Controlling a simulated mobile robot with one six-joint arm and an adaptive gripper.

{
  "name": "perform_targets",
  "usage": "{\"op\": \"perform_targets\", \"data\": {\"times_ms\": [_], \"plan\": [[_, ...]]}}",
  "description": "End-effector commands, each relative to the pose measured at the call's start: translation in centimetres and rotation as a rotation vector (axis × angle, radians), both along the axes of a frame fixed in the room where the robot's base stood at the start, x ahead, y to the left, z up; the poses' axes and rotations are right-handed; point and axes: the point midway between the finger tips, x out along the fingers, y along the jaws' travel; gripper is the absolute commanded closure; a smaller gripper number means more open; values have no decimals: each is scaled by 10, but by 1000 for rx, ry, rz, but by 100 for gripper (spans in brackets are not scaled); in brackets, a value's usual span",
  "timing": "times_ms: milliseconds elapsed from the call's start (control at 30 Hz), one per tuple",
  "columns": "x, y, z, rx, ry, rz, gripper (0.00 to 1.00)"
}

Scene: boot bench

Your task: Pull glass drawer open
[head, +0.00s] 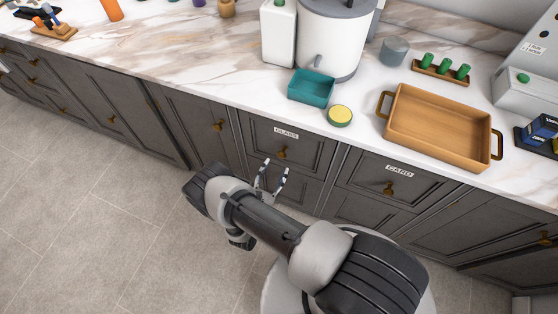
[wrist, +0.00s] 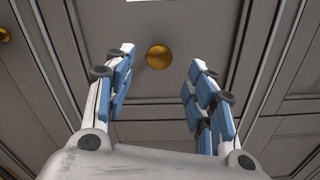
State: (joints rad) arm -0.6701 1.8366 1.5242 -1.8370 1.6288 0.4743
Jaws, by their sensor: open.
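The glass drawer (head: 304,147) is a dark grey front with a white "GLASS" label (head: 286,132) and a round brass knob (head: 282,153). It appears closed, flush with the fronts around it. In the wrist view the brass knob (wrist: 159,56) shows beyond the fingertips, between the two fingers and nearer the left one. My gripper (head: 273,176) is open and empty, in front of the drawer and just below the knob in the head view. In the wrist view both blue-padded fingers of my gripper (wrist: 160,75) are spread and apart from the knob.
A similar drawer labelled "CARD" (head: 369,178) is to the right. On the marble counter above stand a teal bin (head: 311,89), a yellow-topped round container (head: 340,115) and a wooden tray (head: 436,121) with brass handles. The tiled floor (head: 110,225) at left is clear.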

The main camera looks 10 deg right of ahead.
Motion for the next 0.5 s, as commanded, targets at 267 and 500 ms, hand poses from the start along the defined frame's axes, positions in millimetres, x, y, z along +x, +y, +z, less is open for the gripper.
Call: {"op": "perform_targets", "data": {"times_ms": [267,500], "plan": [[34,-25,0,-1,-1,-2,49],[42,-30,0,-1,-1,1,49]]}}
